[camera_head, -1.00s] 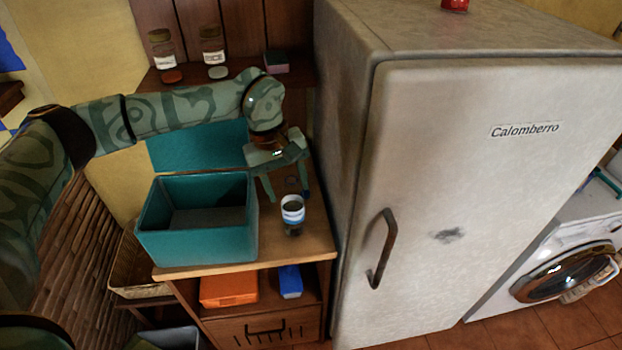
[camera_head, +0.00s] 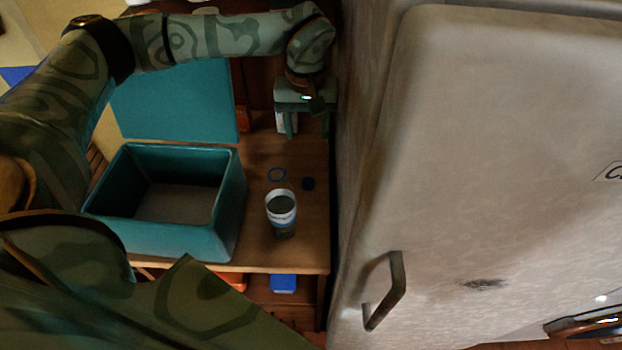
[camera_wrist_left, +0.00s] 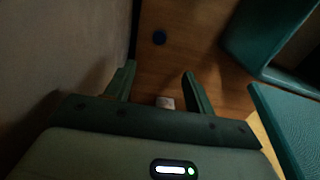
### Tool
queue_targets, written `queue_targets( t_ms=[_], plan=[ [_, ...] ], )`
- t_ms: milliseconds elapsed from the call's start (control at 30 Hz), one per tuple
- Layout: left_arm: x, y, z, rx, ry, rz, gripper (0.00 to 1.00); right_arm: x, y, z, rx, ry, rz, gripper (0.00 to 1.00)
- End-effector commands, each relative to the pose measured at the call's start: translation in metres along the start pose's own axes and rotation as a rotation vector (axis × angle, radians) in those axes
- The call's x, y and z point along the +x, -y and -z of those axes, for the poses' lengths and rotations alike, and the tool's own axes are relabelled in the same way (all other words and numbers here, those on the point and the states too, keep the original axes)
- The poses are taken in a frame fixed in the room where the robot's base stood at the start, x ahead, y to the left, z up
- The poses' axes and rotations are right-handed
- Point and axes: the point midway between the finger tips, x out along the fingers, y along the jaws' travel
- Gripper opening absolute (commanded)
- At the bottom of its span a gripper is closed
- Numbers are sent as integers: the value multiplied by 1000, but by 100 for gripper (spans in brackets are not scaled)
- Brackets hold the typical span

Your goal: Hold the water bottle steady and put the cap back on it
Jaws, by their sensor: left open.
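My left gripper (camera_head: 307,130) is open and empty, pointing down at the back of the counter beside the fridge, apart from cap and bottle. Its fingers also show in the left wrist view (camera_wrist_left: 159,72). My right gripper is not in view.
A teal open box (camera_head: 235,205) with a raised lid (camera_head: 175,100) stands left of the bottle. A white item (camera_head: 283,122) is partly hidden by my left gripper. The fridge (camera_head: 480,150) walls off the right.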

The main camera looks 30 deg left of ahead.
Motion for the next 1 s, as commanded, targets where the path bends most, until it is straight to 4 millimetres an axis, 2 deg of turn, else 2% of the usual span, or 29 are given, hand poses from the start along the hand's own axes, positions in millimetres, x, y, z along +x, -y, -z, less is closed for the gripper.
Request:
queue_targets(
  t_ms=[167, 500, 600, 767, 1000],
  plan=[
    [11, 0, 0, -1, 2, 1, 54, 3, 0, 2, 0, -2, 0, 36],
    [83, 0, -1, -1, 5, 3, 54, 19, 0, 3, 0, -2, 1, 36],
    [99, 0, -1, 0, 4, 1, 54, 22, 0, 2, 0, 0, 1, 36],
    [111, 0, 0, -1, 2, 0, 54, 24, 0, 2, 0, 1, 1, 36],
    [112, 0, 0, 0, 1, 0, 54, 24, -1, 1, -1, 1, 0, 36]
  ],
)
